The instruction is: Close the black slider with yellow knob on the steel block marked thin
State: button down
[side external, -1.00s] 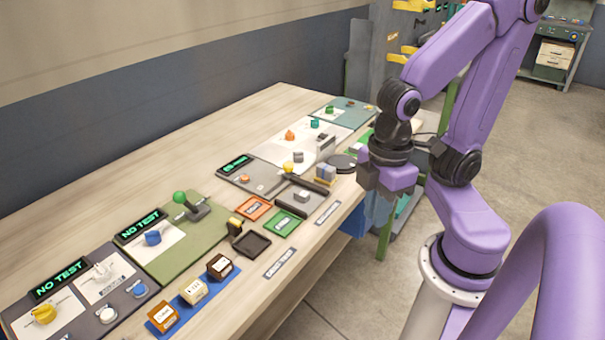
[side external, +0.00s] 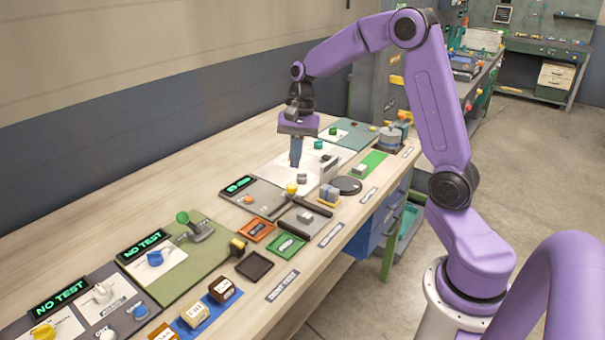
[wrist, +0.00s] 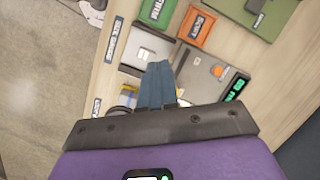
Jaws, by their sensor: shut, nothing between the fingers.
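The black slider (side external: 309,207) is a dark bar lying between a grey panel and a grey plate in the side view. A yellow knob (side external: 291,188) stands at its far-left end. A small steel block (side external: 305,216) sits on the grey plate beside the bar; I cannot read a mark on it. In the wrist view the block (wrist: 146,54) is on its plate, left of my fingers, and the yellow knob is not clearly visible. My gripper (side external: 295,165) is shut and empty, fingers pointing down, above and behind the knob, apart from it.
A grey panel (side external: 255,208) with an orange knob and a lit display borders the slider. Orange (side external: 256,231) and green (side external: 287,245) trays lie in front. A yellow and grey block (side external: 329,194) and black disc (side external: 347,185) stand to the right. The table's back strip is clear.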

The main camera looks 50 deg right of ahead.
jog(key=w+d+f+m+t+y, duration=0.1)
jog(key=w+d+f+m, duration=0.1)
jog(key=d+m, duration=0.5)
jog(key=w+d+f+m+t, duration=0.1)
jog(key=w+d+m, duration=0.15)
jog(key=d, duration=0.85)
jog(key=x, duration=0.6)
jog(key=s+x, duration=0.1)
jog(key=x, duration=0.2)
jog(key=shift+d+f, duration=0.1)
jog(key=a, duration=0.3)
jog(key=shift+w+f, duration=0.4)
jog(key=shift+w+a, duration=0.2)
jog(key=shift+a, duration=0.4)
jog(key=shift+a, duration=0.1)
jog(key=shift+a, duration=3.1)
